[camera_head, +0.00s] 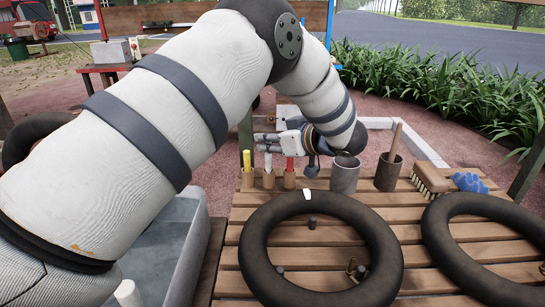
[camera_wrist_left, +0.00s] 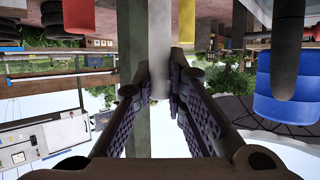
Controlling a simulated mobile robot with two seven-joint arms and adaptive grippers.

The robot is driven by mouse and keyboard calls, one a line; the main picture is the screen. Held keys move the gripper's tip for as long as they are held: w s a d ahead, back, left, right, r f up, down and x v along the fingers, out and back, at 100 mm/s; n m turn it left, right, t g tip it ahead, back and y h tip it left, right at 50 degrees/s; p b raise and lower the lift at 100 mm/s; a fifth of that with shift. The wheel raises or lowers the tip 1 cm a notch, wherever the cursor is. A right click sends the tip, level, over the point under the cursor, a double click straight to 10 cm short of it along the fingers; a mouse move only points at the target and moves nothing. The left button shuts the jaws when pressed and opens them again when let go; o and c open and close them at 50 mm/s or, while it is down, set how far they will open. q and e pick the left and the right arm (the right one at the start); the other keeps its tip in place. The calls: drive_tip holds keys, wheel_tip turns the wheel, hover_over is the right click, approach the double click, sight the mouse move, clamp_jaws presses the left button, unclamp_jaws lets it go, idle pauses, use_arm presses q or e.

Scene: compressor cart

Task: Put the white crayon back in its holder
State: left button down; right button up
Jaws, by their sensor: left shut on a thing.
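The white crayon (camera_head: 268,161) stands upright between the yellow crayon (camera_head: 247,160) and the red crayon (camera_head: 290,164). Its lower end meets the top of a small wooden holder (camera_head: 268,181) in the head view; I cannot tell how deep it sits. My left gripper (camera_head: 266,141) is at its upper part, reaching in from the right. In the left wrist view, which looks upside down, the white crayon (camera_wrist_left: 158,45) is between the fingers of my left gripper (camera_wrist_left: 160,88), which are shut on it. My right gripper is not in view.
A grey cup (camera_head: 345,175) and a brown cup (camera_head: 388,173) with a stick stand right of the holders. A brush (camera_head: 430,180) and a blue glove (camera_head: 468,181) lie farther right. Black rings (camera_head: 385,245) cover much of the slatted table (camera_head: 420,262). A grey trough (camera_head: 180,250) is at left.

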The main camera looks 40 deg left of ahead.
sight(268, 154)
use_arm(q)
drive_tip(key=f, duration=0.1)
drive_tip(key=f+b, duration=0.1)
drive_tip(key=f, duration=0.1)
drive_tip(key=w+a+f, duration=0.1)
drive_tip(key=f, duration=0.1)
drive_tip(key=shift+f+b, duration=0.15)
drive_tip(key=shift+b, duration=0.2)
drive_tip(key=shift+d+r, duration=0.1)
drive_tip(key=shift+r, duration=0.25)
drive_tip(key=shift+f, duration=0.2)
drive_tip(key=c, duration=1.9)
unclamp_jaws()
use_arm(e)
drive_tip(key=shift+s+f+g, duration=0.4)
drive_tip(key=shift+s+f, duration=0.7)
use_arm(q)
drive_tip(key=shift+r, duration=0.3)
drive_tip(key=v, duration=1.2)
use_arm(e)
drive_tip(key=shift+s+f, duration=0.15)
